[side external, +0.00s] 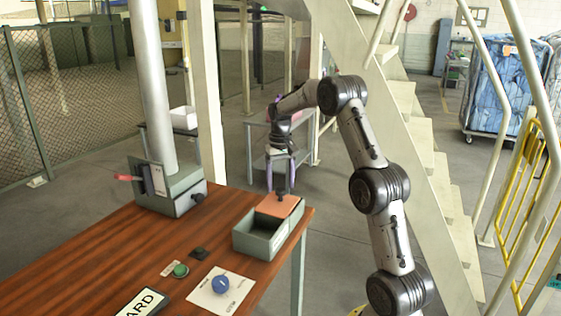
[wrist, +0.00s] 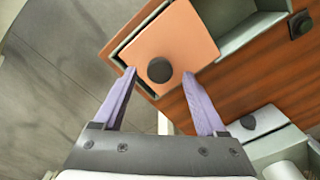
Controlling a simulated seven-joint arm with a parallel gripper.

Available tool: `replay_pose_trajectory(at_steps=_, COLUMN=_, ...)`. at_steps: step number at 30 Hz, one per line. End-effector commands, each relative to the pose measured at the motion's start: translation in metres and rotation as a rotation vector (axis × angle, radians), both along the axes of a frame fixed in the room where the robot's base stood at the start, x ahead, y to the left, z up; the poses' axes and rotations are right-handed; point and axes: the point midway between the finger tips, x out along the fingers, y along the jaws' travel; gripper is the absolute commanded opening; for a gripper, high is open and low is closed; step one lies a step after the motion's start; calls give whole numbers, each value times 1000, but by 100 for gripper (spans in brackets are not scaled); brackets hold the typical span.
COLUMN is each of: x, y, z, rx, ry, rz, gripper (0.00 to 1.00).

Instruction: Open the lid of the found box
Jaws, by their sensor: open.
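The found box (side external: 262,243) is a grey-green open-topped box near the table's right corner. Its orange lid (side external: 280,206) lies over the far part of the box, and the near part is uncovered. In the wrist view the lid (wrist: 180,35) sits turned slightly against the box walls (wrist: 245,34). A dark round knob (wrist: 159,70) stands on the lid. My gripper (side external: 280,190) is above the lid, pointing down, with its purple fingers apart. In the wrist view the knob appears between the fingertips; whether they touch it I cannot tell.
A grey-green unit (side external: 172,187) with a tall pole and red handle stands at the table's back left. A blue knob (side external: 221,284) on a white plate, a green button (side external: 180,270), a black block (side external: 199,253) and a sign (side external: 143,302) lie nearer. Open floor lies beyond the table's right edge.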

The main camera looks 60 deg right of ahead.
Motion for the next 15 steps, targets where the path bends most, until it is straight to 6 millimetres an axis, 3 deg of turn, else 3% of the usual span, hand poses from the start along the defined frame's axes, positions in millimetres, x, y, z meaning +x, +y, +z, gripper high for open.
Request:
replay_pose_trajectory(at_steps=9, x=1, y=-1, z=70, rx=-4, ry=-6, rz=0, gripper=74)
replay_pose_trajectory(at_steps=15, x=1, y=-1, z=104, rx=-4, ry=-4, rz=0, gripper=74)
